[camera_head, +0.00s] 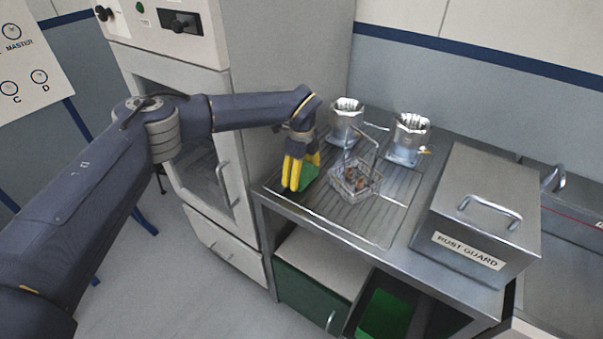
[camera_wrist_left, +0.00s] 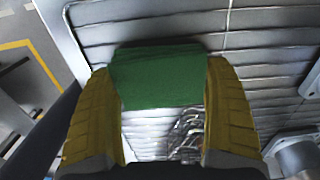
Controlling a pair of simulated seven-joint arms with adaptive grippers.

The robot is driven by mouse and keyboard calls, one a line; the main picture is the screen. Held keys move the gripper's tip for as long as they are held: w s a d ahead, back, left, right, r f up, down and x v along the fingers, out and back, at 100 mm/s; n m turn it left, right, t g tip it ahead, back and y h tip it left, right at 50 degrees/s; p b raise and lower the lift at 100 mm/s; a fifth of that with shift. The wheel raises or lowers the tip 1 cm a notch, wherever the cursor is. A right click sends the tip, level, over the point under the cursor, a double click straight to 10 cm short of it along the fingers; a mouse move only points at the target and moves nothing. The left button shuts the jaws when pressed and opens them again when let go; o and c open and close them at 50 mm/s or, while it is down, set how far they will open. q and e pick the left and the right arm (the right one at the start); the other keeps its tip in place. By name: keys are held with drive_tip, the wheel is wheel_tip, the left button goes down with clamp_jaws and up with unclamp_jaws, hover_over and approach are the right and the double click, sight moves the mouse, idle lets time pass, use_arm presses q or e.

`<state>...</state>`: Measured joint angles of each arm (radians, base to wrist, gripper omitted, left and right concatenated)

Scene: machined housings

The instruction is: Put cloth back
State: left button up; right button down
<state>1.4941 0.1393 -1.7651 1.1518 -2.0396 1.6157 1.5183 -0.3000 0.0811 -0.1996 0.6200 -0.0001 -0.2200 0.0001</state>
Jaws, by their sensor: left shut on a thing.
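The green cloth (camera_wrist_left: 160,80) is held between the two yellow fingers of my left gripper (camera_wrist_left: 165,110) in the left wrist view. In the head view the cloth (camera_head: 310,176) shows at the fingertips of my left gripper (camera_head: 297,187). The gripper is shut on it, over the left part of the ribbed metal draining top (camera_head: 345,216). I cannot tell whether the cloth touches the surface. My right gripper is not in view.
A wire basket (camera_head: 355,182) with small brown parts stands just right of the gripper. Two metal housings (camera_head: 346,122) (camera_head: 407,138) stand behind it. A metal box labelled RUST GUARD (camera_head: 478,225) is at the right. Below, an open drawer (camera_head: 384,312) shows green inside.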

sight(302, 172)
use_arm(q)
drive_tip(key=shift+f, duration=0.1)
drive_tip(key=o, duration=1.1)
drive_tip(key=shift+c, duration=0.2)
wheel_tip(302, 172, up, 12)
